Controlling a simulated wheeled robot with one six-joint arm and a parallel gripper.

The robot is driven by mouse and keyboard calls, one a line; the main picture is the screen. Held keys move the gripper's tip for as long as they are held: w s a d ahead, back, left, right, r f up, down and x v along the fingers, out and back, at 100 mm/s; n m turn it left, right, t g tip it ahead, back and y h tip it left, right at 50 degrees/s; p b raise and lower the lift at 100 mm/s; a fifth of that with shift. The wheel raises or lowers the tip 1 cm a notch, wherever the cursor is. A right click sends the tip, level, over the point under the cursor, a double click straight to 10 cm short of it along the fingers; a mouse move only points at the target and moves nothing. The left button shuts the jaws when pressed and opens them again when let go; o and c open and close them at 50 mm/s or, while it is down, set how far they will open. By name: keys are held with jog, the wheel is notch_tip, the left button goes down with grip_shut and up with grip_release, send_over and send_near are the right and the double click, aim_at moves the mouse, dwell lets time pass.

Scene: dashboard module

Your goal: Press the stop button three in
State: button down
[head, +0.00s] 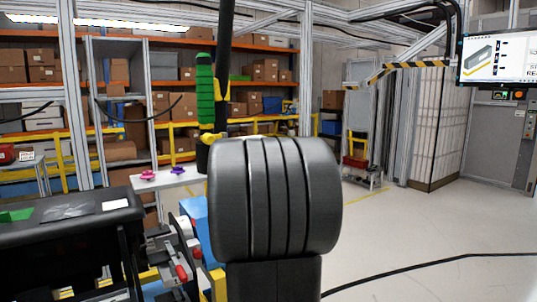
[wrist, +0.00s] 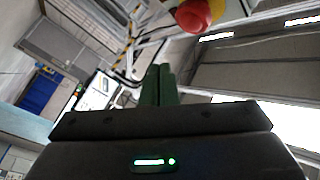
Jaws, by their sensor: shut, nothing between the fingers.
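In the wrist view my gripper (wrist: 160,84) shows as two dark green fingers pressed together, with nothing between them. A round red button with a yellow base (wrist: 194,15) is at the top edge of the wrist view, up and right of the fingertips and apart from them. It is partly cut off by the frame. I cannot read any label that tells which stop button it is. In the head view I cannot make out my gripper; my large black arm link fills the middle.
A black dashboard module (head: 75,235) lies at the left. A green-handled tool (head: 205,92) hangs upright behind my arm. A white table (head: 185,183) bears pink and purple pieces. A monitor (head: 498,58) is at upper right. The floor at right is open, with a black cable (head: 420,265).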

jog(key=shift+w+a+p, duration=0.35)
jog(key=shift+w+a, duration=0.3)
jog(key=shift+w, duration=0.25)
jog(key=shift+w+a+p, duration=0.35)
jog(key=shift+w+a, duration=0.3)
jog(key=shift+w, duration=0.2)
jog(key=shift+w+r, duration=0.1)
jog(key=shift+w, duration=0.05)
dwell(0.7)
jog(key=shift+w+a+p, duration=0.1)
jog(key=shift+a+p, duration=0.05)
jog(key=shift+p, duration=0.15)
jog(key=shift+w+a+r+p, duration=0.1)
jog(key=shift+a+r+p, duration=0.05)
jog(key=shift+r+p, duration=0.35)
dwell(1.3)
jog(key=shift+f+b, duration=0.25)
jog(key=shift+b, duration=0.05)
jog(key=shift+s+f+b, duration=0.25)
jog(key=shift+f+b, duration=0.05)
jog(key=shift+b, duration=0.05)
jog(key=shift+s+d+b, duration=0.55)
jog(key=shift+s+d, duration=0.7)
jog(key=shift+s, duration=0.2)
